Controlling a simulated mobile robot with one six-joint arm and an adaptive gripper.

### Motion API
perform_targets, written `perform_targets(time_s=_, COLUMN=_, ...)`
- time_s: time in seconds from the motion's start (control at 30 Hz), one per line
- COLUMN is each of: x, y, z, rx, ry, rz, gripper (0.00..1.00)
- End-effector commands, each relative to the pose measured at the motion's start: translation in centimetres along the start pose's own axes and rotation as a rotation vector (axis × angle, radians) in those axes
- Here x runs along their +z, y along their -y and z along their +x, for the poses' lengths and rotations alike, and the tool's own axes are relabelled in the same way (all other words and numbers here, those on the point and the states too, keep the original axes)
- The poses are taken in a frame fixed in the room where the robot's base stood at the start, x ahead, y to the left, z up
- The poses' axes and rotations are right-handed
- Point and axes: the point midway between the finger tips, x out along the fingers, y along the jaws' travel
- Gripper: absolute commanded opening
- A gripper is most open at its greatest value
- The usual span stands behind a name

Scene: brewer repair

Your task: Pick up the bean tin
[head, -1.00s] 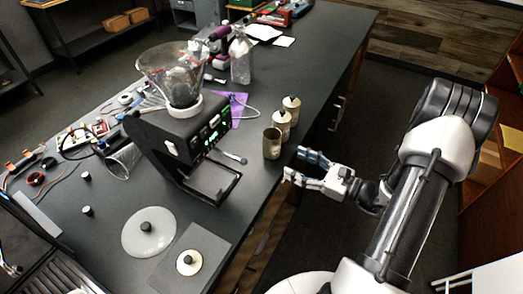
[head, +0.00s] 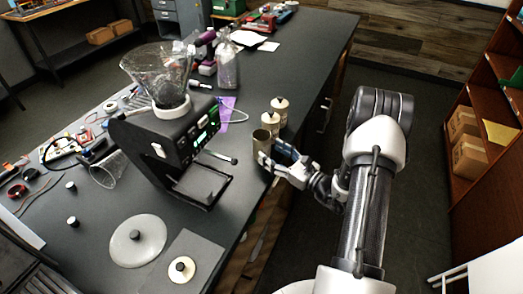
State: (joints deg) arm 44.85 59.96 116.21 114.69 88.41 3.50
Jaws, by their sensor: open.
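An open-topped grey-brown tin (head: 261,138) stands upright near the right edge of the dark bench, nearest of a row of three; I take it for the bean tin. Two lidded tins (head: 271,120) (head: 280,107) stand just behind it. My gripper (head: 271,152) is open at the tin's lower right side. One finger overlaps the tin's lower front in the picture and the other is at its right. I cannot tell whether either touches it. The tin's base is partly hidden by the gripper.
A black brewer (head: 180,140) with a clear hopper (head: 160,72) stands left of the tin. A small dark-handled tool (head: 223,157) lies between them. A clear bottle (head: 228,65) stands farther back. A round disc (head: 138,245) lies at the front. The floor right of the bench is clear.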

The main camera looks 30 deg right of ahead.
Motion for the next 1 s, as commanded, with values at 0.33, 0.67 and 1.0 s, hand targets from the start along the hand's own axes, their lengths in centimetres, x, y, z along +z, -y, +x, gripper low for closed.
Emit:
perform_targets(time_s=0.33, x=0.0, y=-0.1, z=4.3, rx=0.003, ry=0.000, rz=-0.003, gripper=0.59)
perform_targets(time_s=0.67, x=0.2, y=0.0, z=5.4, rx=0.000, ry=0.000, rz=0.000, gripper=0.59)
perform_targets(time_s=1.0, x=0.2, y=0.0, z=5.3, rx=0.001, ry=0.000, rz=0.000, gripper=0.39)
